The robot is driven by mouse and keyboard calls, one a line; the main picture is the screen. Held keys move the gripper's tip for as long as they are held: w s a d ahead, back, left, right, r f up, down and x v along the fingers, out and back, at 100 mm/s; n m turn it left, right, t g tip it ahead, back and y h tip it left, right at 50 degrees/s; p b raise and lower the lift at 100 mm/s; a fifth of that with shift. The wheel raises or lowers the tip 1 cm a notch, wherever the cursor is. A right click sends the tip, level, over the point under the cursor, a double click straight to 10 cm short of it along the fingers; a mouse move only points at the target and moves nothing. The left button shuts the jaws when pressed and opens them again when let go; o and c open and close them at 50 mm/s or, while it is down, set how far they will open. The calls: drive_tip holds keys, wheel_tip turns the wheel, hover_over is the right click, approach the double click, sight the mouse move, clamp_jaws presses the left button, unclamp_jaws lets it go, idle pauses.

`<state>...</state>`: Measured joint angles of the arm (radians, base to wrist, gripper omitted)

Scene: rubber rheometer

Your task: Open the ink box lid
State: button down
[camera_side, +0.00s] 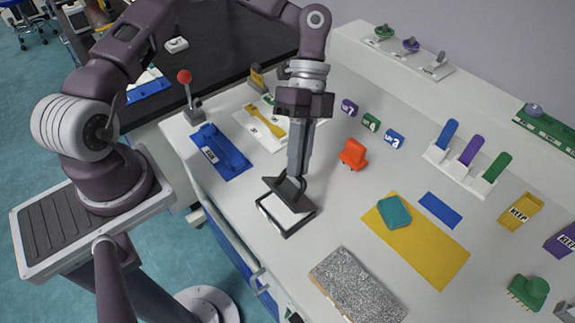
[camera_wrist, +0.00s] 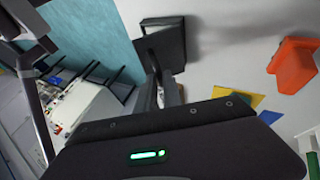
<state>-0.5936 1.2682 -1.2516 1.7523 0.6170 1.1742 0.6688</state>
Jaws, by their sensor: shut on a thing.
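The ink box (camera_side: 287,218) is a black-rimmed square with a white inside, on the white table below my gripper. Its black lid (camera_side: 287,187) is tilted up from the box. My gripper (camera_side: 293,176) points down and is shut on the lid near its upper part. In the wrist view the dark lid (camera_wrist: 163,40) shows beyond the fingers, at the top centre. The exact grip point is partly hidden by the fingers and lid.
An orange-red object (camera_side: 353,154) stands right of my gripper. A blue tray (camera_side: 220,152) lies to the left. A grey speckled slab (camera_side: 356,287) and a yellow mat (camera_side: 432,252) with a teal block (camera_side: 394,212) lie to the right. Table around the box is clear.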

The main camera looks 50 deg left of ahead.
drive_tip(key=shift+w+a+f+n+g+h, duration=0.15)
drive_tip(key=shift+w+f+n+g, duration=0.2)
drive_tip(key=shift+w+g, duration=0.75)
drive_tip(key=shift+w+d+f+n+g+h, duration=0.1)
drive_tip(key=shift+w+f+n+g, duration=0.25)
drive_tip(key=shift+w+g, duration=0.75)
drive_tip(key=shift+w+a+f+n+g+h, duration=0.15)
drive_tip(key=shift+w+f+g, duration=0.5)
drive_tip(key=shift+g, duration=0.75)
drive_tip(key=shift+w+r, duration=0.1)
drive_tip(key=c, duration=1.5)
unclamp_jaws()
drive_tip(key=shift+d, duration=0.1)
drive_tip(key=shift+r, duration=0.1)
wheel_tip(320, 180, up, 10)
drive_tip(key=shift+c, duration=0.3)
